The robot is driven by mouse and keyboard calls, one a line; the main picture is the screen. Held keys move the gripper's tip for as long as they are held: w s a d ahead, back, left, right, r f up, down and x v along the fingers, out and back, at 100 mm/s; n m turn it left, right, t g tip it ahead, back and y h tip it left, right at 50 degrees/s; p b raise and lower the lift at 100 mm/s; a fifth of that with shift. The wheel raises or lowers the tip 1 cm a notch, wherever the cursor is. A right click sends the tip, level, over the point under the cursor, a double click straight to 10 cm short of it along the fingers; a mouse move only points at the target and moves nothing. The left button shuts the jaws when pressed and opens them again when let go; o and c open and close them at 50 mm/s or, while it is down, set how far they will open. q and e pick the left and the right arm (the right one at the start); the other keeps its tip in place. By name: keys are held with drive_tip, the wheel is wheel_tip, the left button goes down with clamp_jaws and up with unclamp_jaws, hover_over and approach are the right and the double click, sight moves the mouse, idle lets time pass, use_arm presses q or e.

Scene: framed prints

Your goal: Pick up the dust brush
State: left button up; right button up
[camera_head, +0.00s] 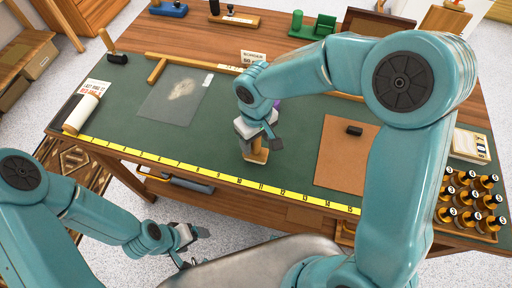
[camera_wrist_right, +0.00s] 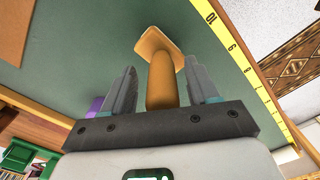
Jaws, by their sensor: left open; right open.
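A wooden tool (camera_head: 257,156) with an upright round handle and a flat square base stands on the green mat near the yellow ruler. My right gripper (camera_head: 261,144) is above it, pointing down and open. In the right wrist view the tool's handle (camera_wrist_right: 161,82) lies between the spread fingers of the right gripper (camera_wrist_right: 163,78), with gaps at the sides. I cannot tell if this tool is the dust brush; no bristles show. Another tool, with a dark block and wooden handle (camera_head: 110,42), stands at the far left. My left gripper (camera_head: 190,247) is open and empty, below the table's front edge.
The yellow ruler (camera_head: 210,174) runs along the front edge. A grey sheet (camera_head: 160,110) lies left and a brown board (camera_head: 340,170) right. A purple item (camera_wrist_right: 95,107) is partly hidden by the right gripper.

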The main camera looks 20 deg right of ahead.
drive_tip(key=shift+s+a+f, duration=0.2)
drive_tip(key=shift+f, duration=0.5)
drive_tip(key=shift+w+d+f, duration=0.1)
drive_tip(key=shift+w, duration=0.05)
clamp_jaws()
